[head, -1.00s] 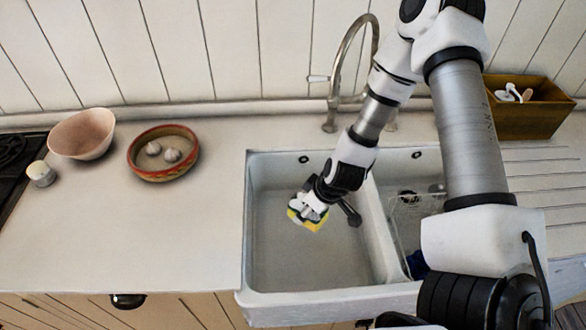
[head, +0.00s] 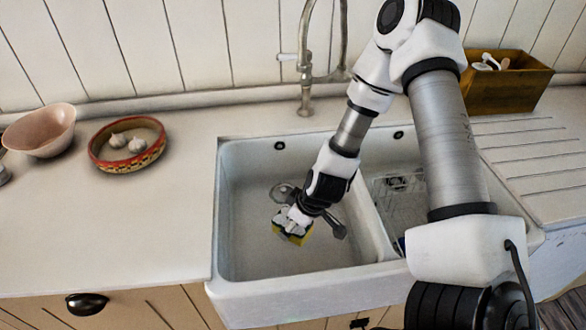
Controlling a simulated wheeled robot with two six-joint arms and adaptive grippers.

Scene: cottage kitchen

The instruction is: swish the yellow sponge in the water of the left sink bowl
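The yellow sponge (head: 291,229), with a darker face, is inside the left sink bowl (head: 245,225) of the white double sink. My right gripper (head: 297,216) reaches down into this bowl from the right and is shut on the sponge. The fingers partly cover the sponge. The bowl's grey inside shows no clear water line, so I cannot tell whether the sponge touches water. The drain (head: 283,192) shows just behind the gripper. My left gripper is not in view.
A metal faucet (head: 306,85) stands behind the sink. The right bowl holds a wire rack (head: 397,190). A patterned bowl (head: 127,145) with garlic bulbs and a pink bowl (head: 42,130) stand left. A wooden box (head: 506,82) stands back right.

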